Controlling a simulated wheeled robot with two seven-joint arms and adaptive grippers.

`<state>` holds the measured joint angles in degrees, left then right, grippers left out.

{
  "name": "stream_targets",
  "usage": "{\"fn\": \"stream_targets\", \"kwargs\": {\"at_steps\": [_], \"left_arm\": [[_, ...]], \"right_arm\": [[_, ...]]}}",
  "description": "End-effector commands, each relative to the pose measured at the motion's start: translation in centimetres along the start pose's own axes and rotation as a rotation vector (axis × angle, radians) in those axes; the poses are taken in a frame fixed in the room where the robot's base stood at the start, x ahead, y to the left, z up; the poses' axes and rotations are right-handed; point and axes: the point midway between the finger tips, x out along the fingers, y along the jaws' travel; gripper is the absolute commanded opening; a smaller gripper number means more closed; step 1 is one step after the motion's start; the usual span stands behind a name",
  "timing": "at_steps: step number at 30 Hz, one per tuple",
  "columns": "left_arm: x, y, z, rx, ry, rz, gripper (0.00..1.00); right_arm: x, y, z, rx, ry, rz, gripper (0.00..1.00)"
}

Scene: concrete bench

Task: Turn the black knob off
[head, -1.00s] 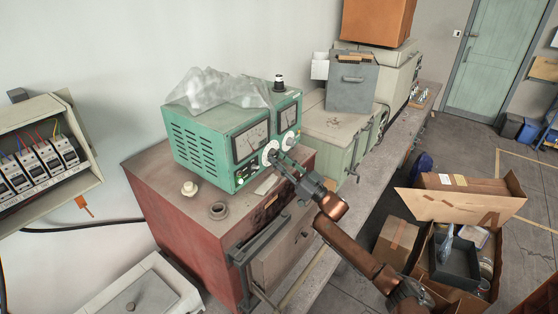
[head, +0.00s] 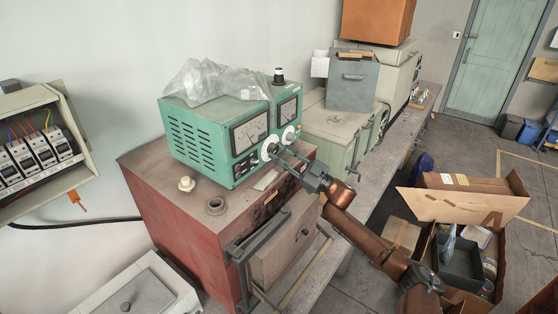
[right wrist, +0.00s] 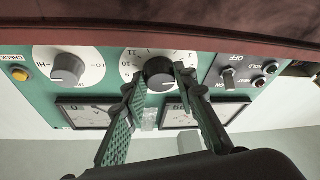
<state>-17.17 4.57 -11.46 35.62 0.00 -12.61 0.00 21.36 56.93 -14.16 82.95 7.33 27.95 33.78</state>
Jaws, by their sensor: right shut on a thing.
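The green instrument (head: 215,135) stands on the red cabinet, its front with meters and dials facing right. The black knob (right wrist: 159,70) sits at the centre of a white numbered dial in the right wrist view, which shows the panel upside down. My right gripper (right wrist: 159,82) is shut on this knob, one finger on each side of it. In the head view my right gripper (head: 281,158) reaches the lower white dial (head: 269,149) from the right, and its fingers partly hide the knob. My left gripper is not in view.
A grey knob (right wrist: 67,68) on a HI-LO dial and a toggle switch (right wrist: 228,76) marked OFF and ON flank the black knob. Crumpled plastic (head: 213,82) lies on the instrument. A white fitting (head: 186,184) and a ring (head: 215,206) sit on the red cabinet (head: 160,190).

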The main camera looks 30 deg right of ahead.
Motion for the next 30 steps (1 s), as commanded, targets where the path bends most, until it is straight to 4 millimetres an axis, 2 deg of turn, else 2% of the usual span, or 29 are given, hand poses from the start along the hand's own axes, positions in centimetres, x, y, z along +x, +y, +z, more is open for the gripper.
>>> {"fn": "stream_targets", "kwargs": {"at_steps": [3,12,21,30], "left_arm": [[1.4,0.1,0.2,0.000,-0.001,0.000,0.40],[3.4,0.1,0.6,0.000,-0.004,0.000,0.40],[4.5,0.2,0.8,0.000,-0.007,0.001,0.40],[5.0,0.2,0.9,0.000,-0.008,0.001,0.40]], "right_arm": [[-0.1,0.1,0.4,-0.106,-0.003,-0.042,0.02],[0.0,0.5,0.1,-0.369,-0.002,-0.151,0.02],[0.0,0.8,-0.1,-0.614,-0.003,-0.254,0.02],[0.1,0.9,-0.3,-0.788,-0.002,-0.326,0.02]]}}
